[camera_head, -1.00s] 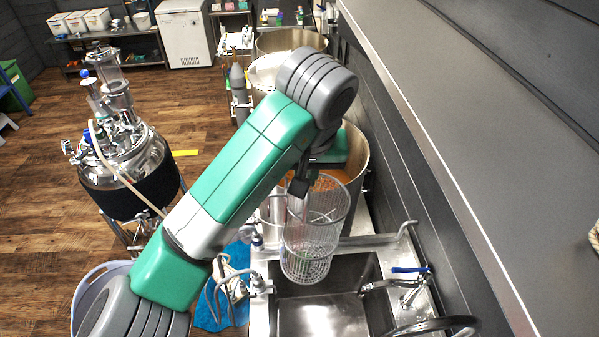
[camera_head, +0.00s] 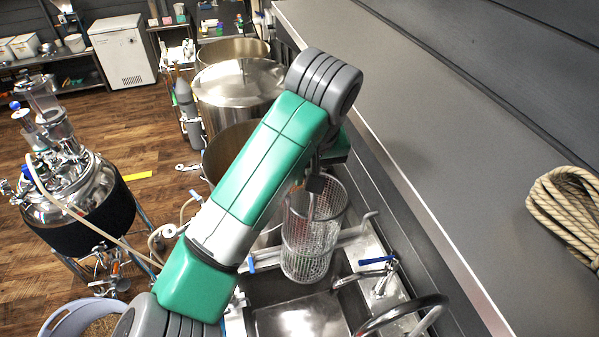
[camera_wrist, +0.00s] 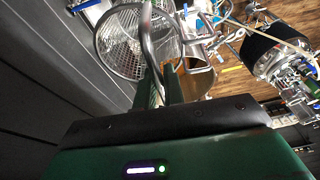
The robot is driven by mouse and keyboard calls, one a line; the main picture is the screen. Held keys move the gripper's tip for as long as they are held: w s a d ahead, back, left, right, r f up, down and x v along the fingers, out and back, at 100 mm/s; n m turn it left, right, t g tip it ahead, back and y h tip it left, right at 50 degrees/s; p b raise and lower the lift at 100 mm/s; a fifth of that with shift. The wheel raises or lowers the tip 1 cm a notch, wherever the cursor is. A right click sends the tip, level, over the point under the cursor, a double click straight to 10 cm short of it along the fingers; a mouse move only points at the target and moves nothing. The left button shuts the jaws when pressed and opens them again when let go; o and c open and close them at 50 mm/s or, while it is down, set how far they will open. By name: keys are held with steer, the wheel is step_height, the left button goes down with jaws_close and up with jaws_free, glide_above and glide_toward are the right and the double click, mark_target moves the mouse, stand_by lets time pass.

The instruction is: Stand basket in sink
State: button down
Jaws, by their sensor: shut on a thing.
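The wire mesh basket (camera_head: 308,245) hangs upright from my gripper (camera_head: 314,183), over the far left part of the sink (camera_head: 300,318). In the wrist view the basket (camera_wrist: 125,45) shows beyond my gripper (camera_wrist: 163,88), which is shut on its metal handle. The basket's lower end appears at the sink's back rim; whether it touches anything I cannot tell. The sink's basin is partly hidden by my arm and cut off by the lower picture edge. The fingertips are partly hidden in the head view.
A faucet with a blue lever (camera_head: 380,270) and a curved spout stands at the sink's right. Large steel kettles (camera_head: 238,95) stand behind. A grey shelf (camera_head: 430,130) with coiled rope (camera_head: 570,212) runs along the right. A steel vessel (camera_head: 75,195) stands at the left.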

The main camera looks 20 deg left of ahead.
step_height(320, 180, down, 9)
steer(key=b, duration=0.2)
stand_by(0.4)
steer(key=shift+f+b, duration=1.1)
steer(key=shift+f, duration=3.4)
step_height(320, 180, down, 9)
steer(key=shift+d+b, duration=0.1)
steer(key=shift+b, duration=1.05)
step_height(320, 180, down, 9)
steer(key=b, duration=0.3)
